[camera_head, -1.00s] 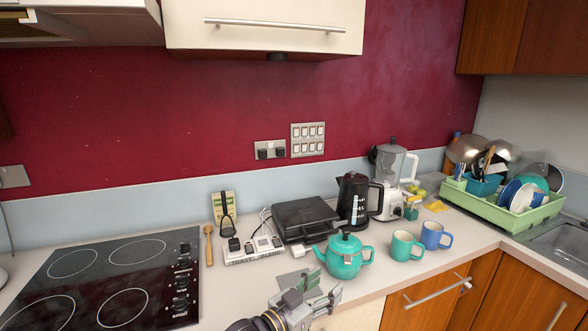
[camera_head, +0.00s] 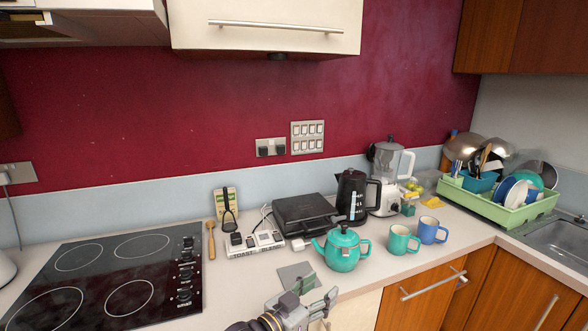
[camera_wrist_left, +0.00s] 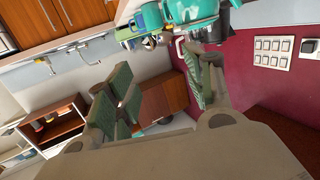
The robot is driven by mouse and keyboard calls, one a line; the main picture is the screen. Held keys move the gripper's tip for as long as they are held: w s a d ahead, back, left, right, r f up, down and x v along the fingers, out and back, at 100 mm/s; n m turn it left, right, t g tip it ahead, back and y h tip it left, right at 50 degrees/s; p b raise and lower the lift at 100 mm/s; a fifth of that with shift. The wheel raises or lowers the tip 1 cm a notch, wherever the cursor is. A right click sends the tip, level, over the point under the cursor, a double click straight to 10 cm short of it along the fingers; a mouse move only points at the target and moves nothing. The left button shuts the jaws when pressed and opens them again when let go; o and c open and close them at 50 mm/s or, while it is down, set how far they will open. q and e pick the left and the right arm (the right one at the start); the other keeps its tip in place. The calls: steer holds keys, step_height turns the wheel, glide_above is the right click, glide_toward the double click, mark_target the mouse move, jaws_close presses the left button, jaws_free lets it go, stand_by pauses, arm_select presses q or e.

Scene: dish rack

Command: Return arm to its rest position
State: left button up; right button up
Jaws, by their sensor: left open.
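My left gripper (camera_head: 314,295) is at the bottom edge of the head view, in front of the counter's front edge. It is open and empty, with its green-padded fingers spread apart in the left wrist view (camera_wrist_left: 165,88). The teal teapot (camera_head: 342,250) stands on the counter just beyond it, apart from the fingers. My right gripper is not in view.
A teal mug (camera_head: 400,241) and a blue mug (camera_head: 430,231) stand right of the teapot. A black hob (camera_head: 105,275) lies left. A black kettle (camera_head: 351,194), a blender (camera_head: 387,172) and a green dish rack (camera_head: 490,207) stand further back and right. A grey flat piece (camera_head: 294,275) lies near the gripper.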

arm_select(q)
steer(key=s+a+f+n+g+y, duration=0.2)
steer(key=s+a+f+y, duration=0.2)
steer(key=a+f, duration=0.3)
steer(key=s+a+f+n+g+y, duration=0.1)
steer(key=s+a+f+n+y, duration=0.25)
steer(key=a+f, duration=0.4)
steer(key=s+a+f+n+g+y, duration=0.2)
steer(key=s+a+f+g+y, duration=0.3)
steer(key=s+a, duration=0.85)
step_height(320, 180, down, 33)
steer(key=s+g, duration=0.1)
steer(key=s, duration=0.1)
steer(key=s+a+f, duration=0.2)
steer(key=s+f, duration=0.8)
steer(key=s, duration=0.1)
steer(key=s+a+f+m+g, duration=0.1)
steer(key=s+a+f, duration=0.2)
steer(key=s+f, duration=0.7)
steer(key=shift+s+a+g, duration=0.3)
steer(key=shift+s, duration=0.25)
steer(key=shift+f+h, duration=0.1)
steer(key=shift+h, duration=0.15)
